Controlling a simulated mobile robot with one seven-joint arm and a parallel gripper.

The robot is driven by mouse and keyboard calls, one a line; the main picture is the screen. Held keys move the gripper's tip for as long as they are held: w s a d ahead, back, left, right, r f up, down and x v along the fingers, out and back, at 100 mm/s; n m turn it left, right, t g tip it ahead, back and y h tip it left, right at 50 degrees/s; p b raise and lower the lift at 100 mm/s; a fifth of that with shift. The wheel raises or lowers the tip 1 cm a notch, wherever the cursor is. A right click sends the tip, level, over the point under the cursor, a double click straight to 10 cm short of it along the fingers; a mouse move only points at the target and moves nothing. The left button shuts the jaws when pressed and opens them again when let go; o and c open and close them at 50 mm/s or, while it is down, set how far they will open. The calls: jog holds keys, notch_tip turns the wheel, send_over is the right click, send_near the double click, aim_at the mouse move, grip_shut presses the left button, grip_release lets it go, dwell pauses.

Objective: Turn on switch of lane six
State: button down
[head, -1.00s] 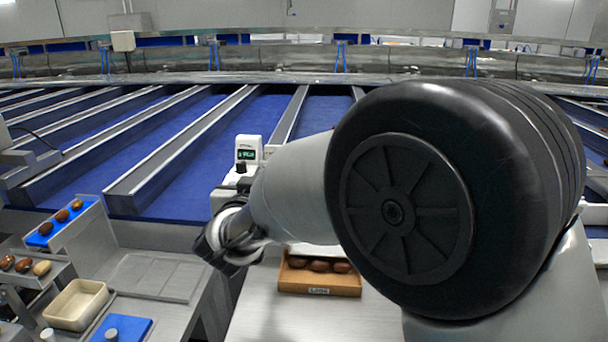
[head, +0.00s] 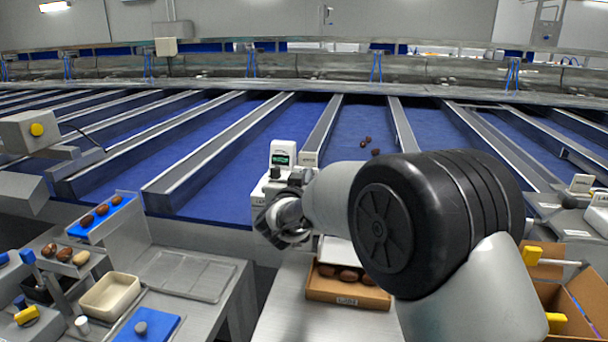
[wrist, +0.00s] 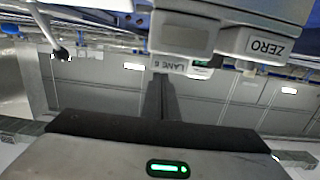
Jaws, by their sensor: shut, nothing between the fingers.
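The lane unit is a pale box with a small green-lit display (head: 283,158) at the front edge of the blue lanes. A dark knob (head: 275,173) shows below the display. My gripper (head: 283,226) is shut and empty, just in front of and below the unit. Contact is not clear, and my arm hides the unit's right side.
A cardboard tray of dates (head: 346,299) sits on the bench below my arm. At left are a cream bin (head: 110,293), a blue mat (head: 150,327) and a blue ledge with dates (head: 97,222). Open cartons (head: 560,300) stand at right.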

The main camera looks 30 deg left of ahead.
jog(key=shift+w+f, duration=0.1)
jog(key=shift+f, duration=0.7)
